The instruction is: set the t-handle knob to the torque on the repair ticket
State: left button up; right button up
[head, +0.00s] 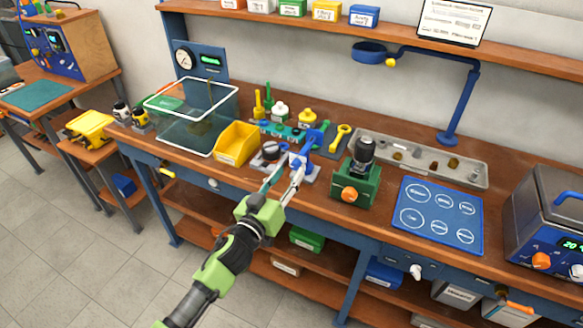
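A blue upright part that looks like the t-handle knob (309,140) stands on a small fixture near the middle of the bench. My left gripper (291,166) reaches up to it from the front. Its two fingers are spread with a gap between them, and the tips are at the blue part's lower left. Whether they touch it is too small to tell. A printed sheet (455,20), perhaps the repair ticket, stands on the shelf at the top right; its text is unreadable here. My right gripper is not in view.
A yellow bin (237,143) and a clear, white-rimmed tank (184,130) stand left of the fixture. A green block with a black-topped part (359,185) stands to the right, then a blue mat (438,216). A blue lamp arm (462,105) rises behind.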

aim_at(295, 165)
pick_arm(q)
jog(key=shift+x, duration=1.5)
grip_shut()
